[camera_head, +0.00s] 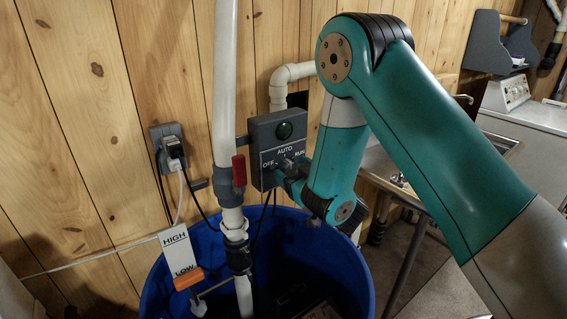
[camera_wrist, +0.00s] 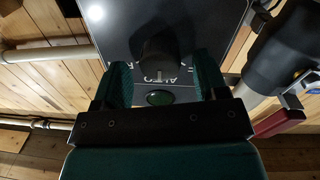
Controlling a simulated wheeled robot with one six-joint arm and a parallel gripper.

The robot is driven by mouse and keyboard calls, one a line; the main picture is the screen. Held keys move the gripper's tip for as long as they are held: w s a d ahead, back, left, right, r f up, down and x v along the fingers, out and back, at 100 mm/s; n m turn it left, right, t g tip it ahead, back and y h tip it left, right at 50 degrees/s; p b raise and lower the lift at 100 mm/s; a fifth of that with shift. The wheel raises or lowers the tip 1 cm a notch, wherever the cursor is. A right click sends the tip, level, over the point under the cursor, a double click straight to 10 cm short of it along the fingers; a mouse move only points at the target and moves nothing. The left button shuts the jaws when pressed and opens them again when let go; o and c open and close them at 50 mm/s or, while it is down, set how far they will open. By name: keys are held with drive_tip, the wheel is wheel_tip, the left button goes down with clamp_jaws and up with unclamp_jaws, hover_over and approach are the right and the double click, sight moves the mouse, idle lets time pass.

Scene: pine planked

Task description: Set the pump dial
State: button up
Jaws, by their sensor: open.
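The pump control box (camera_head: 262,139) is a dark grey box beside the white pipe, with a green lamp (camera_head: 285,131) and the labels OFF, AUTO and RUN. The black dial (camera_wrist: 160,48) sits on its face in the wrist view, between the two teal fingers. My gripper (camera_wrist: 162,78) is open, with one finger on each side of the dial. Visible gaps separate them from it. A pale mark shows near the dial's edge by the AUTO lettering; its exact setting is hard to tell. In the head view my gripper (camera_head: 286,175) is at the box front and largely hides the dial.
A red-handled valve (camera_head: 238,170) on the white pipe (camera_head: 225,80) stands just left of the box. A blue barrel (camera_head: 335,260) is below, with a HIGH/LOW float gauge (camera_head: 178,253). An outlet with plugs (camera_head: 172,148) is further left. A sink and white appliance (camera_head: 530,125) stand right.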

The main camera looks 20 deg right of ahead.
drive_tip(key=shift+w+a, duration=0.15)
drive_tip(key=shift+w, duration=0.15)
drive_tip(key=c, duration=0.9)
drive_tip(key=shift+f, duration=0.1)
drive_tip(key=n+b, duration=0.2)
drive_tip(key=n, duration=0.3)
drive_tip(key=shift+f+n+b, duration=0.15)
drive_tip(key=shift+n+b, duration=0.15)
drive_tip(key=shift+b, duration=0.05)
drive_tip(key=n+b, duration=0.1)
drive_tip(key=n, duration=0.5)
drive_tip(key=shift+s+y+b, duration=0.1)
drive_tip(key=shift+y+b, duration=0.2)
drive_tip(key=shift+b, duration=0.1)
drive_tip(key=shift+n, duration=0.4)
